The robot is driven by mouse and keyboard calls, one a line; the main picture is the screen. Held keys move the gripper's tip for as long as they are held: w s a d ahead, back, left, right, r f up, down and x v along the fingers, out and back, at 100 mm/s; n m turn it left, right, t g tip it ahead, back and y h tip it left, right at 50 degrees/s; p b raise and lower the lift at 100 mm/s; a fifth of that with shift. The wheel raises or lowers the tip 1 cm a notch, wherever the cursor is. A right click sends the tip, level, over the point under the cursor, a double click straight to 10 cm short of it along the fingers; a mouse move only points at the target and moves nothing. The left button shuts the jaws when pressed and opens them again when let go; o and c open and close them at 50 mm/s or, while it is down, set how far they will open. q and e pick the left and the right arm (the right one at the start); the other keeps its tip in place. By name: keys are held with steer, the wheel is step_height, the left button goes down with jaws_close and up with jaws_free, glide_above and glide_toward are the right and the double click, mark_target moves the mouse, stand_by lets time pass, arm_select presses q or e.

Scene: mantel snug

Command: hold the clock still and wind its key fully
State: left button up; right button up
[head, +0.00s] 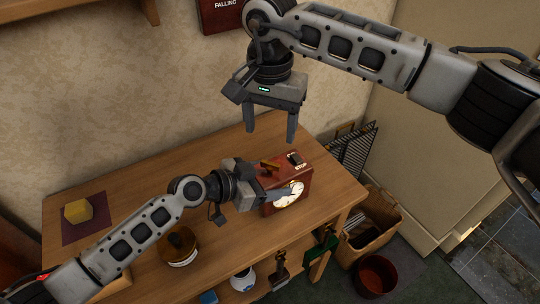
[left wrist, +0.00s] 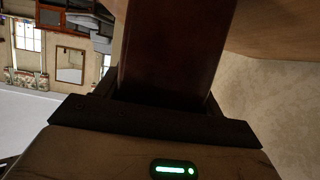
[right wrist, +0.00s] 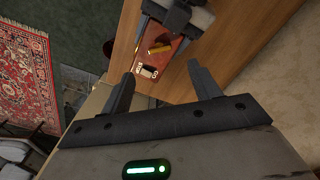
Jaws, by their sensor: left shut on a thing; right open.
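The clock (head: 297,182) is a red-brown box with a pale round dial, standing upright at the right part of the wooden table. My left gripper (head: 272,194) is shut on its body from the left, one finger crossing the dial. In the left wrist view the clock's dark side (left wrist: 168,45) fills the space between the fingers. The brass key (head: 269,165) sits on the clock's top and also shows in the right wrist view (right wrist: 160,49). My right gripper (head: 276,138) is open and empty above the clock, fingers pointing down, apart from the key.
A small dark switch (head: 295,158) with lettering is on the clock's top. The table (head: 130,175) also holds a yellow block (head: 78,211) on a dark mat and a round brown-topped jar (head: 179,246). A basket (head: 373,225) and red bin (head: 376,276) stand on the floor at right.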

mark_target(270, 163)
step_height(270, 163, down, 9)
stand_by(0.3)
steer(key=c, duration=1)
